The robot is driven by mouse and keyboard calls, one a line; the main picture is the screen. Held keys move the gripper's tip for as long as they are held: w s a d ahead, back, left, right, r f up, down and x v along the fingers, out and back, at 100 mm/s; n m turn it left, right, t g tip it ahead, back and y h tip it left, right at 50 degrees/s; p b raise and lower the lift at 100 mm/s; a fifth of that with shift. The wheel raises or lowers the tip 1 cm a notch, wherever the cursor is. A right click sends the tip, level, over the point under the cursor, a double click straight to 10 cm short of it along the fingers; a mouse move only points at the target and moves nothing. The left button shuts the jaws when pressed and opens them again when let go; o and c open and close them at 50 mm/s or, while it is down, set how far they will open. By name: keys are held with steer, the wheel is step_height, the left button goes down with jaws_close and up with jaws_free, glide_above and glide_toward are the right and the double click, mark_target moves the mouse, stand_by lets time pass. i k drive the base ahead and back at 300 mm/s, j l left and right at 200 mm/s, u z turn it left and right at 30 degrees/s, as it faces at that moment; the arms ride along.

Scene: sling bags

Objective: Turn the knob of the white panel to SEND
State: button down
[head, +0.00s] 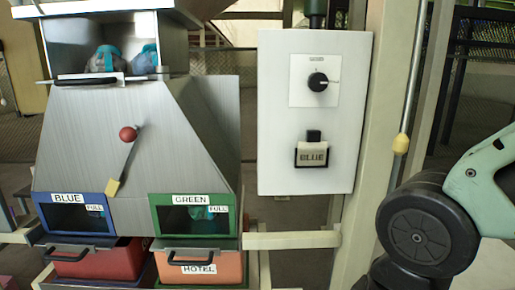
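The white panel (345,130) stands upright right of the middle in the head view. Its round black knob (318,82) sits on a pale square plate (300,97) in the upper half. A light mark on the knob seems to point right. The small lettering around the knob is too small to read, so I cannot tell which label is SEND. My arm's links show at the right edge, apart from the panel. My gripper is out of view.
At left stands a metal chute (95,130) with a red-knobbed lever (128,134), and BLUE (75,219) and GREEN (192,219) bins marked FULL. A post and cord (401,143) stand between panel and arm.

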mark_target(318, 82)
steer(key=i+j+z, duration=0.2)
steer(key=j+z, duration=0.15)
steer(key=j, duration=0.3)
steer(key=i+j+z, duration=0.1)
steer(key=j+z, duration=0.2)
steer(key=j, duration=0.4)
steer(key=j+z, duration=0.35)
steer(key=j, duration=0.35)
steer(key=i+j, duration=0.05)
